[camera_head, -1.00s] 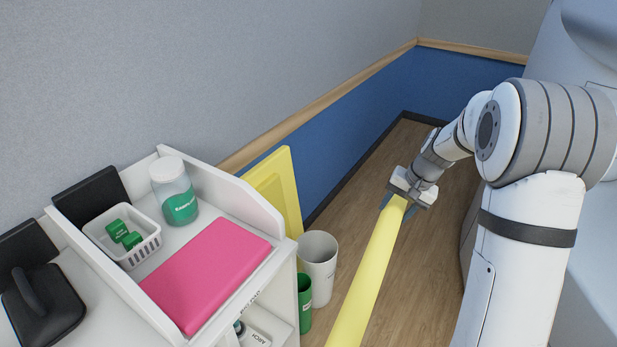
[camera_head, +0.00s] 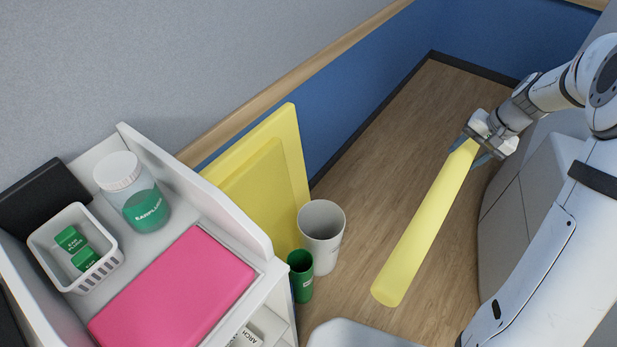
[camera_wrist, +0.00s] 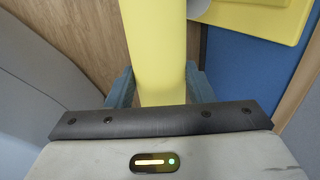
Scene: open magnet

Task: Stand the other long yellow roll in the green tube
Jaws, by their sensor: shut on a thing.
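A long yellow roll (camera_head: 428,228) is held at its upper right end by my gripper (camera_head: 474,143). The roll slants down toward the lower left, its free end in the air over the wood floor. In the wrist view the yellow roll (camera_wrist: 160,50) lies between the blue fingers of my gripper (camera_wrist: 160,88). The green tube (camera_head: 301,277) stands upright on the floor between the white shelf unit and a white bin, left of the roll's free end and apart from it. Its mouth is visible, and no roll shows in it.
The white bin (camera_head: 321,238) stands right beside the green tube. Yellow panels (camera_head: 285,150) lean on the blue wall behind. The white shelf unit (camera_head: 225,215) holds a pink pad (camera_head: 175,290), a jar (camera_head: 133,195) and a basket (camera_head: 107,262). Wood floor (camera_head: 390,150) is open beyond the roll.

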